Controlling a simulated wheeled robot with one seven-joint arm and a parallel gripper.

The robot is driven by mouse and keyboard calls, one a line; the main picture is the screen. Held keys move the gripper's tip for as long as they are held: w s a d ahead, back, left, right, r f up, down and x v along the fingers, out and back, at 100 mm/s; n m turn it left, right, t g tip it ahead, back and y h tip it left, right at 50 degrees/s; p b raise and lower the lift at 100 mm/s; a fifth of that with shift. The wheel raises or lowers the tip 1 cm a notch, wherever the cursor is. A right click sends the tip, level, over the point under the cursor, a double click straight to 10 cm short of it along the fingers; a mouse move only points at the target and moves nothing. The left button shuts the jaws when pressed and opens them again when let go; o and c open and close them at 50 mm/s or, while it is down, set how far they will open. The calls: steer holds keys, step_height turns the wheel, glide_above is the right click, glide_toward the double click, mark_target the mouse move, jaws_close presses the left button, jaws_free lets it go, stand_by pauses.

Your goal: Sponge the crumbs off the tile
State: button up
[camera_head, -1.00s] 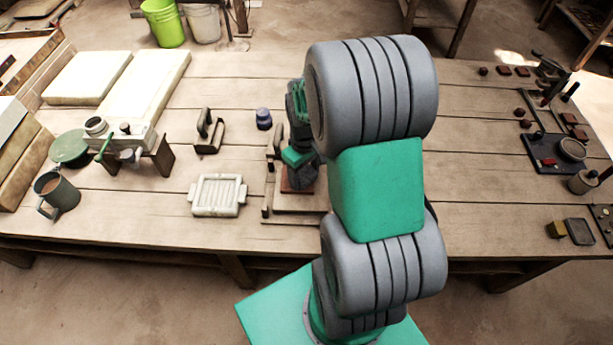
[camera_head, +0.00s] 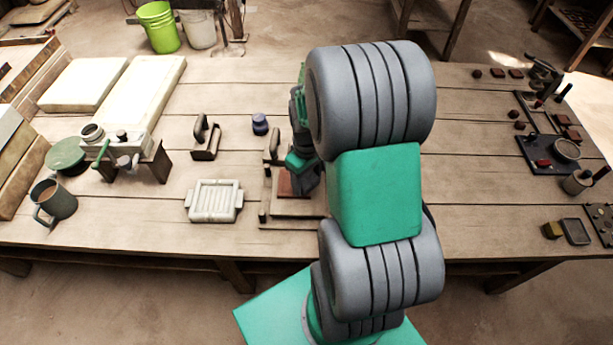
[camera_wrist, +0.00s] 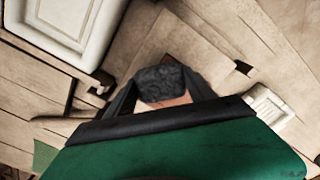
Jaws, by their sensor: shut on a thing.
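The red-brown tile (camera_head: 285,183) lies on a wooden board (camera_head: 290,208) near the middle of the bench, partly hidden by my arm. My gripper (camera_head: 304,176) is low over the tile's right side in the head view. In the wrist view, my gripper (camera_wrist: 160,92) is shut on a dark grey, rough sponge (camera_wrist: 158,80). An orange-brown patch of the tile (camera_wrist: 168,101) shows between the fingers beside the sponge. I cannot tell whether the sponge touches the tile. No crumbs can be made out.
A dark-handled tool (camera_head: 206,138) and a small blue jar (camera_head: 260,124) stand behind. A mug (camera_head: 54,199) is far left. A dark plate (camera_head: 550,153) is at right. Bare bench lies between the board and tray.

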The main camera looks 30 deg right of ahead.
step_height(320, 180, up, 8)
steer(key=p, duration=0.6)
steer(key=shift+r, duration=0.1)
